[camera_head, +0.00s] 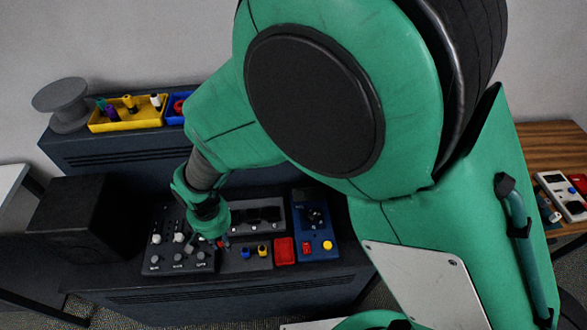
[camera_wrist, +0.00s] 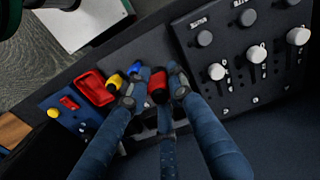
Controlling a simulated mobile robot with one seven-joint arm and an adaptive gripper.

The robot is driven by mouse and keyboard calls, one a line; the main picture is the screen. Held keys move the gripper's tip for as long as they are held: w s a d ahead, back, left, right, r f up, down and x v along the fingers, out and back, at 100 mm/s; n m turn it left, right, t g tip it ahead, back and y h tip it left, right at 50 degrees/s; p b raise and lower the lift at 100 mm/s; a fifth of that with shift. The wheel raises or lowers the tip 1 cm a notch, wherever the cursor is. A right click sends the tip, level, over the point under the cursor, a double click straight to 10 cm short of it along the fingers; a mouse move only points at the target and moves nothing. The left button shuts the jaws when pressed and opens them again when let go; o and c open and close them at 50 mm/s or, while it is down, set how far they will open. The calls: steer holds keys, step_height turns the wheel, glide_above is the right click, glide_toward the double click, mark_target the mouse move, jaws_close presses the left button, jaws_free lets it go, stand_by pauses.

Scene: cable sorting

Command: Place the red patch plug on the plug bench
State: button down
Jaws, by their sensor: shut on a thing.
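The red patch plug (camera_wrist: 158,86) is between the fingers of my gripper (camera_wrist: 155,92) in the wrist view. My gripper is shut on it. In the head view only a bit of red shows at the tips of my gripper (camera_head: 221,243), low over the console. A blue plug (camera_wrist: 135,68) and a yellow plug (camera_wrist: 113,82) stand beside it on a dark plate, which looks like the plug bench (camera_head: 234,265). I cannot tell whether the red plug touches the plate.
A slider panel (camera_head: 178,258) with white knobs lies left of my gripper in the head view. A red tray (camera_head: 284,250) and a blue panel (camera_head: 316,252) with buttons lie right. A yellow bin (camera_head: 130,125) and a grey spool (camera_head: 66,105) stand on the back shelf.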

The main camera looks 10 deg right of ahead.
steer(key=shift+r, duration=0.1)
step_height(320, 180, up, 18)
steer(key=w+d+m, duration=0.2)
steer(key=w+d, duration=0.2)
steer(key=d, duration=0.4)
steer(key=w+d+m, duration=0.2)
steer(key=w+d, duration=0.1)
steer(key=d, duration=0.6)
steer(key=s+d+m, duration=0.1)
steer(key=d+m, duration=0.2)
steer(key=d, duration=0.7)
steer(key=s+d+m, duration=0.2)
steer(key=d+m, duration=0.1)
steer(key=d, duration=0.8)
steer(key=s+d+m, duration=0.2)
steer(key=d+m, duration=0.1)
steer(key=d, duration=0.7)
steer(key=shift+s+d, duration=0.15)
steer(key=shift+d, duration=0.2)
steer(key=s+d+m, duration=0.4)
steer(key=s+d, duration=0.5)
steer(key=d, duration=0.1)
steer(key=f, duration=2.1)
steer(key=shift+w+a+f+p, duration=0.15)
steer(key=shift+w+f+p, duration=0.05)
steer(key=shift+f+p, duration=0.2)
steer(key=shift+f, duration=0.7)
